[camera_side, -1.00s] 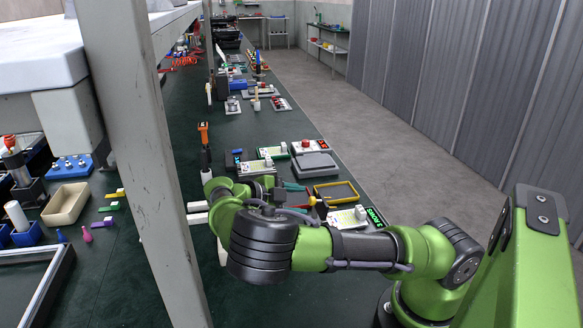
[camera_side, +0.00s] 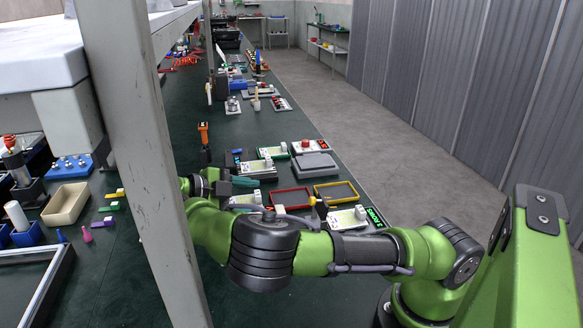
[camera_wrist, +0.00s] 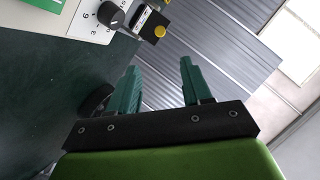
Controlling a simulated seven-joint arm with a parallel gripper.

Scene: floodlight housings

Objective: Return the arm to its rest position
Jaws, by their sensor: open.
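My green arm reaches across the bench from its base at the right in the side view. My gripper (camera_side: 246,182) is at the left end of the arm, with its teal fingers pointing right over the bench. It also shows in the wrist view (camera_wrist: 160,66), with its two teal fingers apart and nothing between them. In the wrist view it points toward the grey corrugated wall (camera_wrist: 215,45).
Near the gripper lie a red frame (camera_side: 292,191), a yellow frame (camera_side: 336,184), a grey box (camera_side: 314,161) and small panels, one with a green display (camera_side: 375,217). A grey post (camera_side: 140,130) stands left of the arm. A dial panel (camera_wrist: 100,18) shows in the wrist view.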

